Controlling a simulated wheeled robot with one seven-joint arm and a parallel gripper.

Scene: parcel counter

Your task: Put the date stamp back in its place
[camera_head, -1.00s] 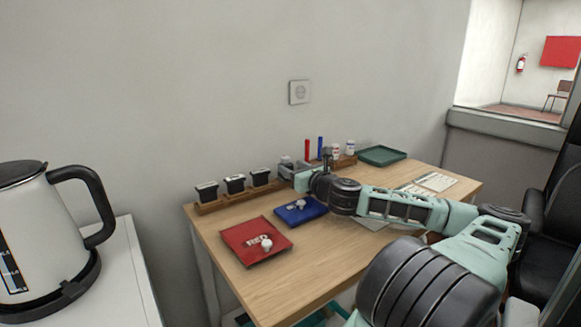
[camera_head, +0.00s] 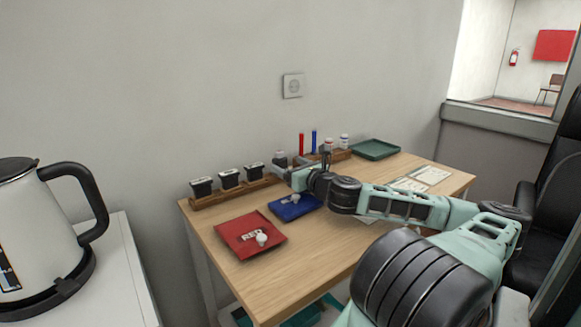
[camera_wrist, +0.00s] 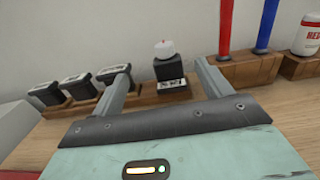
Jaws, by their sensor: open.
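A black stamp with a pale knob and a small red mark on top (camera_wrist: 166,60) stands upright at the right end of the wooden stamp rack (camera_wrist: 145,102); I take it to be the date stamp. In the head view its grey knob (camera_head: 281,158) shows just behind my gripper (camera_head: 290,170). My gripper is open and empty, and in the wrist view its fingers (camera_wrist: 160,78) frame the stamp left and right, with a visible gap on each side. Whether its base is fully seated in the rack I cannot tell.
Three black stamps (camera_head: 229,179) stand left in the rack. A kettle (camera_head: 30,235) stands left.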

